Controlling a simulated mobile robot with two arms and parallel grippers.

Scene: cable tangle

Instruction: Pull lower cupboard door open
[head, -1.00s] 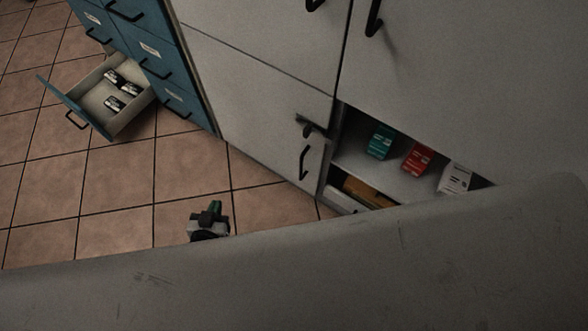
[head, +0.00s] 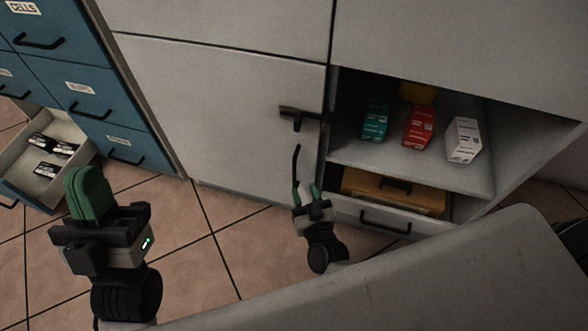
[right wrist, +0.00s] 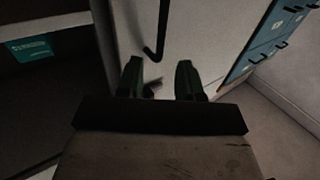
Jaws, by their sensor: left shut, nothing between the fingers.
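The closed grey lower cupboard door (head: 230,130) has a black vertical bar handle (head: 296,160) near its right edge. A black latch (head: 300,114) lies across that edge above the handle. My right gripper (head: 306,188) is at the lower end of the handle. In the right wrist view its green fingers (right wrist: 160,68) are apart, with the handle (right wrist: 162,25) beyond and between their tips. I cannot tell whether they touch it. My left gripper (head: 88,192) is shut and empty, raised over the floor at the left.
Right of the door, an open compartment holds a green box (head: 375,122), a red box (head: 419,127) and a white box (head: 463,139). A yellow-brown case (head: 395,190) sits below. A blue cabinet (head: 85,85) has an open drawer (head: 75,188). A grey surface (head: 400,285) fills the lower right foreground.

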